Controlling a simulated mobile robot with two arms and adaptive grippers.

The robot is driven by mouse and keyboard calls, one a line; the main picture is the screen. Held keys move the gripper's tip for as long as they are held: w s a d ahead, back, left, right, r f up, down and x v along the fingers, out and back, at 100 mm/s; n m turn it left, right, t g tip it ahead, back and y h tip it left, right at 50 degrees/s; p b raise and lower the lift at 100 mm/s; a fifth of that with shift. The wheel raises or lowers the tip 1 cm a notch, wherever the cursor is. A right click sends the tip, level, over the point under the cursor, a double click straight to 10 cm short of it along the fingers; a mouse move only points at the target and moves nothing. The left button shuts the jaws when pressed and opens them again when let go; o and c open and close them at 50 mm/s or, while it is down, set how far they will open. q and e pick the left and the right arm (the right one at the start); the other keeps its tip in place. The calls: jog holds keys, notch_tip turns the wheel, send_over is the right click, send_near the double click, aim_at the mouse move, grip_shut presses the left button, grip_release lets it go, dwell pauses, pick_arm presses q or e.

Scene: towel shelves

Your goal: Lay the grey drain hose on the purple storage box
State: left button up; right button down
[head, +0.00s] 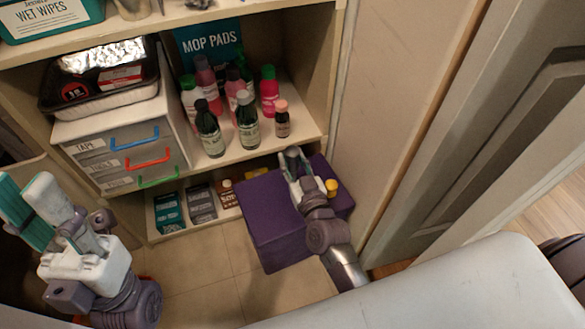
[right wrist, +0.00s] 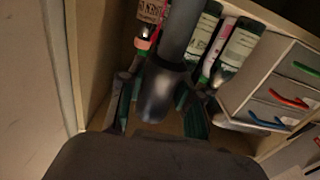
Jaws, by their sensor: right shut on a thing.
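In the right wrist view the hose (right wrist: 181,35) runs up from between the fingers, with a dark wider end (right wrist: 160,92). I cannot tell whether the hose touches the box. My left gripper (head: 35,212) is at the far left, away from both; its opening is unclear.
Several bottles (head: 247,122) stand on the middle shelf (head: 300,125) behind the box. A drawer unit (head: 105,150) with coloured handles is to their left. Small boxes (head: 200,203) and a brown bottle are low on the left. A yellow cap (head: 331,187) shows beside my right gripper. A wall (head: 390,110) closes the right.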

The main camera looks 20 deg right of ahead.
jog(key=shift+f+b, duration=0.45)
jog(key=shift+f, duration=0.8)
jog(key=shift+f, duration=0.2)
jog(key=c, duration=0.8)
grip_release()
